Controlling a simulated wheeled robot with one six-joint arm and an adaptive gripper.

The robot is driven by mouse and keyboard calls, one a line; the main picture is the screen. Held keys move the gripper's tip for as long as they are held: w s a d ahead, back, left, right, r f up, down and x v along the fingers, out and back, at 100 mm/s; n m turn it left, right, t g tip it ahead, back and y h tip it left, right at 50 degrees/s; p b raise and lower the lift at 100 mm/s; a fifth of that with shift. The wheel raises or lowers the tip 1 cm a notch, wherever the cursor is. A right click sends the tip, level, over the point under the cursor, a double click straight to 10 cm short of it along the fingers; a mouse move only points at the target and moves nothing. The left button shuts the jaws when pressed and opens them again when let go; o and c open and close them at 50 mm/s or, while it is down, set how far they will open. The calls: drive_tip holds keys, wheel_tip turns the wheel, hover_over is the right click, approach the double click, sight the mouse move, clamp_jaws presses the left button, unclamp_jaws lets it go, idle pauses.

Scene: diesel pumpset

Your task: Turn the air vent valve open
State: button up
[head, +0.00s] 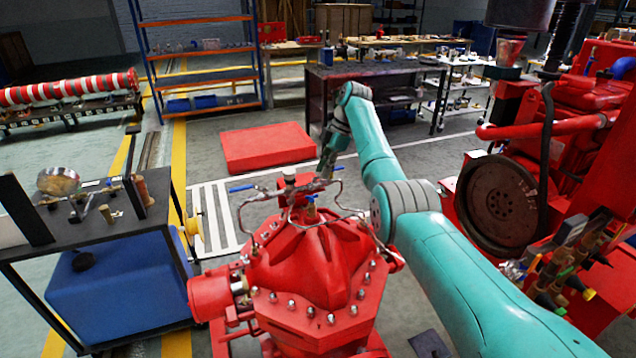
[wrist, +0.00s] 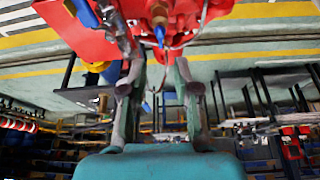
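The red pump (head: 318,285) stands in the lower middle of the head view, with thin metal pipes and small blue-handled valves on top. One blue handle (head: 242,188) points left, and a small blue handle (head: 311,199) sits near the top centre. I cannot tell for sure which is the air vent valve. My gripper (head: 326,172) is just above and behind the pump's top, partly hidden by the pipework. In the wrist view my gripper (wrist: 160,68) has its fingers apart with nothing held. A blue handle (wrist: 159,36) shows just beyond the gap between the fingertips.
Thin curved pipes (head: 245,218) surround the pump top close to my gripper. A red engine (head: 590,130) stands at right. A cart with a blue tank (head: 120,280) stands at left. A red block (head: 265,147) lies on the floor behind, with open floor around it.

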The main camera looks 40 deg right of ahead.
drive_tip(key=v, duration=0.3)
drive_tip(key=shift+d+r, duration=0.15)
drive_tip(key=shift+r, duration=0.2)
drive_tip(key=shift+s, duration=0.15)
